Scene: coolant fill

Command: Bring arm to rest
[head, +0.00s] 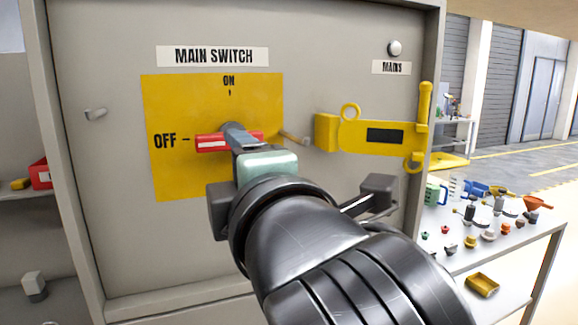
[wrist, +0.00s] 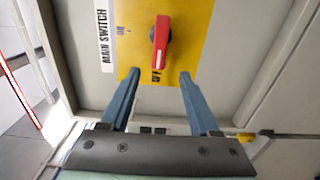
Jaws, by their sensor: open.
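My gripper (wrist: 158,78) is open and empty in front of the main switch, its two blue-grey fingers spread apart in the wrist view. The red switch handle (wrist: 161,42) lies beyond the fingertips, apart from them. In the head view the handle (head: 212,143) is horizontal on its yellow plate (head: 175,105), its left end by the OFF mark. My gripper (head: 243,140) and arm cover part of the handle and the lower right of the plate there.
The grey cabinet (head: 110,220) fills the space ahead. A yellow latch (head: 365,134) and a whitish mains lamp (head: 394,48) are on its right. A table (head: 505,262) with several small parts and cups stands at right. A red box (head: 41,174) sits on a shelf at left.

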